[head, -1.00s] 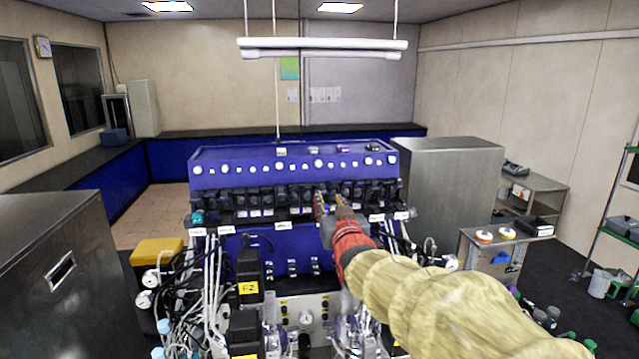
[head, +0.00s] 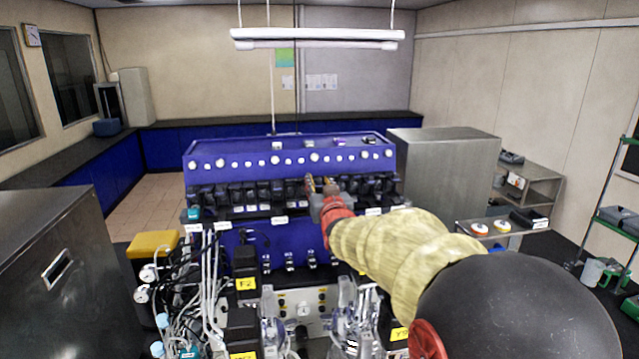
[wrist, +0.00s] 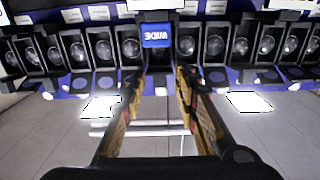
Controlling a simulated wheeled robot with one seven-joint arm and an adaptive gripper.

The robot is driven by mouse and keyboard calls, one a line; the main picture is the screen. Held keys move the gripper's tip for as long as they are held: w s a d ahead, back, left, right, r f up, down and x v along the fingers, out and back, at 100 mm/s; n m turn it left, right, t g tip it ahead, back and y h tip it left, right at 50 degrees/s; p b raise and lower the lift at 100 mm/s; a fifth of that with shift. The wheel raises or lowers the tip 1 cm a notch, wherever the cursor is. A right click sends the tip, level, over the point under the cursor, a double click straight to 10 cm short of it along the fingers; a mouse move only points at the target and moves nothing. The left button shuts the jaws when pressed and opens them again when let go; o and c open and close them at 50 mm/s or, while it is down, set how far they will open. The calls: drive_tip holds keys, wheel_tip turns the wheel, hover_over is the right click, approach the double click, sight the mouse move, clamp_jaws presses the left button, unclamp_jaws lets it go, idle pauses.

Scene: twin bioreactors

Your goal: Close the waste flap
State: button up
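My gripper (head: 320,184) is at the row of black units on the blue bioreactor console (head: 230,160). In the wrist view its two fingers (wrist: 161,78) are apart, with nothing gripped between them. A small blue piece with upside-down white lettering (wrist: 156,35) sits in the row just beyond the fingertips, roughly between them. The lettering is too blurred to read surely, so I cannot tell whether this is the waste flap. No contact with it is visible. In the head view my gripper hides this spot.
Black units (wrist: 73,50) stand closely on both sides of the blue piece. Below the row are dense tubes (head: 205,290) and black boxes with yellow labels (head: 246,284). Steel cabinets stand at left (head: 50,230) and right (head: 445,185).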

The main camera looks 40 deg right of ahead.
drive_tip(key=c, duration=0.4)
drive_tip(key=c, duration=0.3)
clamp_jaws()
drive_tip(key=shift+f+b, duration=0.1)
drive_tip(key=shift+b, duration=0.3)
drive_tip(key=b, duration=0.3)
drive_tip(key=shift+f+t, duration=0.25)
drive_tip(key=shift+t, duration=0.05)
drive_tip(key=t+h+b, duration=0.1)
drive_tip(key=b, duration=0.6)
drive_tip(key=t+b, duration=0.2)
drive_tip(key=b, duration=0.5)
drive_tip(key=shift+s+f+h, duration=0.1)
drive_tip(key=shift+f+h, duration=0.3)
drive_tip(key=shift+r+b, duration=0.1)
drive_tip(key=shift+b, duration=0.75)
